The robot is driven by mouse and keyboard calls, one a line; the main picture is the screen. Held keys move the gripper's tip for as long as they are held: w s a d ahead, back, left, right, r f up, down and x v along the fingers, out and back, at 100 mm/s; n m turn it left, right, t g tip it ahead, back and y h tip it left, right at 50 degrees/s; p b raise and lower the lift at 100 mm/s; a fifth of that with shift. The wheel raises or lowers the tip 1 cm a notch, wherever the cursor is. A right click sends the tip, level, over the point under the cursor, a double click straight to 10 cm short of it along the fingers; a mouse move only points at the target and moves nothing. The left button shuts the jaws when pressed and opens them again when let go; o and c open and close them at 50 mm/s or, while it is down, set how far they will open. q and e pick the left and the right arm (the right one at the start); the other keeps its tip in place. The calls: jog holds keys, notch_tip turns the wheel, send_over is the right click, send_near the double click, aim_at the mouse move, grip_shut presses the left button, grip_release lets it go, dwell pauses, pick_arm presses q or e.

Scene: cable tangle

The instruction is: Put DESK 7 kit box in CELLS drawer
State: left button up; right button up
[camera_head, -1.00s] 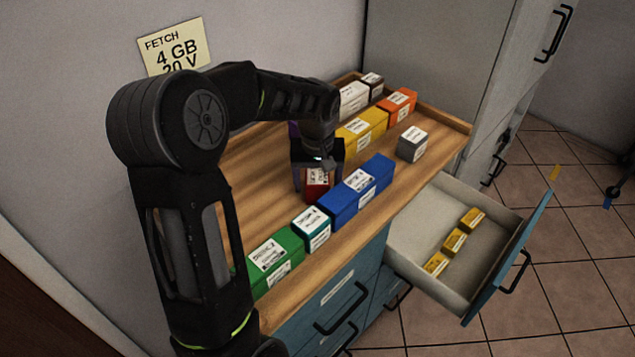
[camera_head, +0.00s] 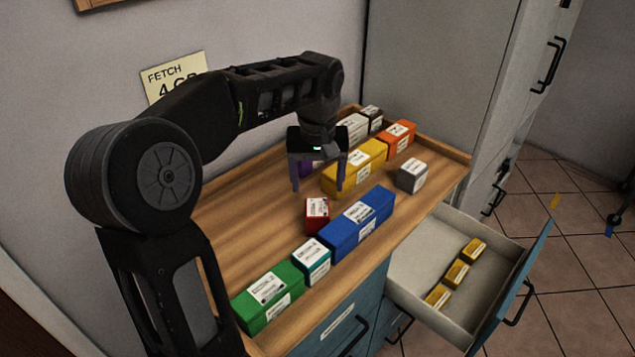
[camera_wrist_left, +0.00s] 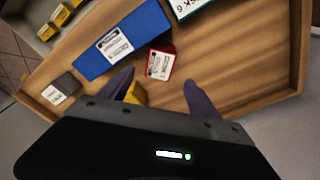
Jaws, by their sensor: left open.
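I cannot read which box is marked DESK 7. A small red box (camera_head: 317,214) with a white label stands on the wooden top, beside a long blue box (camera_head: 356,224). My left gripper (camera_head: 318,188) is open and empty above and behind the red box. In the left wrist view the red box (camera_wrist_left: 160,64) lies beyond the open fingers (camera_wrist_left: 158,88), apart from them. An open drawer (camera_head: 413,264) at the right holds several small yellow boxes (camera_head: 457,273) along one side. I cannot read a CELLS label on it. My right gripper is not in view.
On the top also stand a green box (camera_head: 268,297), a teal box (camera_head: 312,260), a yellow box (camera_head: 354,166), an orange box (camera_head: 400,136) and a grey box (camera_head: 411,175). A raised wooden rim (camera_head: 440,148) edges the top. The drawer's left part is clear.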

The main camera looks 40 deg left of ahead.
aim_at(317, 207)
pick_arm(q)
jog(key=shift+c, duration=0.2)
jog(key=shift+c, duration=0.8)
jog(key=shift+a+f+y+p, duration=0.15)
jog(key=shift+f+y+p, duration=0.15)
jog(key=shift+p, duration=0.15)
jog(key=shift+c, duration=0.2)
jog(key=f+p, duration=0.1)
jog(key=f+t+y+p, duration=0.1)
jog(key=f+t+p, duration=0.1)
jog(key=shift+s+d+f, duration=0.2)
jog(key=shift+s+f, duration=0.05)
jog(key=shift+f, duration=0.15)
jog(key=shift+f+t+y, duration=0.25)
jog(key=shift+t+y, duration=0.05)
jog(key=shift+x, duration=1.3)
